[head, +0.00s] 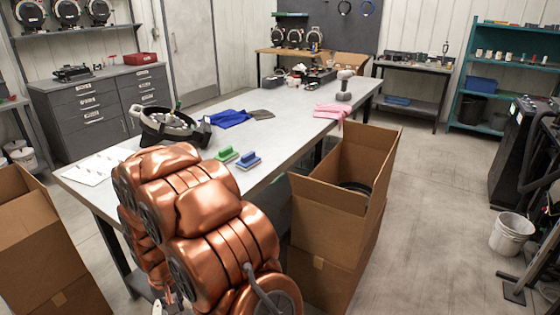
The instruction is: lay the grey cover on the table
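A seed meter (166,125) with a dark body and a light grey round part (181,119) on it sits on the work table (290,120), left of its middle. I cannot tell for sure whether that grey part is the grey cover. My copper-coloured arm rises in front of the table's near left part, and its upper links overlap the area just in front of the meter.
A green brush (226,154) and a blue brush (248,161) lie right of the meter. A blue cloth (229,118) lies behind, a pink cloth (333,112) and a drill (344,86) farther right. White sheets (92,168) lie at the left end. Open cardboard boxes (322,208) flank the table.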

